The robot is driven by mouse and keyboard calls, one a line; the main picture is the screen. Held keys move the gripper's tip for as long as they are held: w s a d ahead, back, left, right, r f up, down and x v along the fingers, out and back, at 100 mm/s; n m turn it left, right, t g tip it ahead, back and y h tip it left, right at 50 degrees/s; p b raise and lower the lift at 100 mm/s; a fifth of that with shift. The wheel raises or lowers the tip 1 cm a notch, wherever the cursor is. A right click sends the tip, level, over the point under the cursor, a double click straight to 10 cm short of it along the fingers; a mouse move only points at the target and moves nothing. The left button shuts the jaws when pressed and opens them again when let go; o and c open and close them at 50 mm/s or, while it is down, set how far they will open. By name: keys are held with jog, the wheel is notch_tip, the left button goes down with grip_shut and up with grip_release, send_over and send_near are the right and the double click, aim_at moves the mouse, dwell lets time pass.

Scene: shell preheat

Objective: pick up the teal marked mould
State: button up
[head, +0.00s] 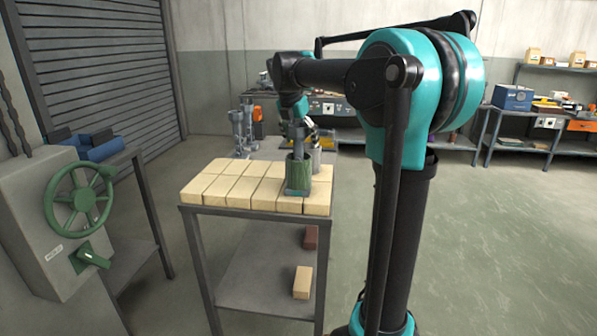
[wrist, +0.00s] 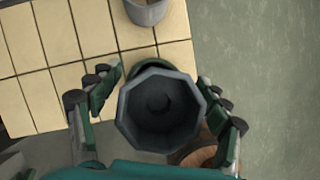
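The mould (wrist: 160,110) is a dark grey, eight-sided hollow cup with a green part showing behind its far rim in the wrist view. In the head view a green-and-grey mould (head: 298,178) stands upright at the front right of the brick tabletop. My gripper (head: 298,148) is directly above it, pointing down. In the wrist view my gripper's (wrist: 160,105) green fingers are spread on either side of the mould, with a gap at the left finger. Contact on the right side is unclear. The mould's base is hidden in the wrist view.
A second grey cup (wrist: 148,12) stands just beyond the mould on the pale bricks (head: 237,188). A round wooden piece (wrist: 195,156) is partly hidden below the mould. Tall grey metal parts (head: 240,130) stand behind. A green handwheel (head: 78,200) is at left; floor is clear at right.

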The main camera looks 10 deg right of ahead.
grip_shut()
dwell(0.3)
jog(key=shift+r, duration=0.1)
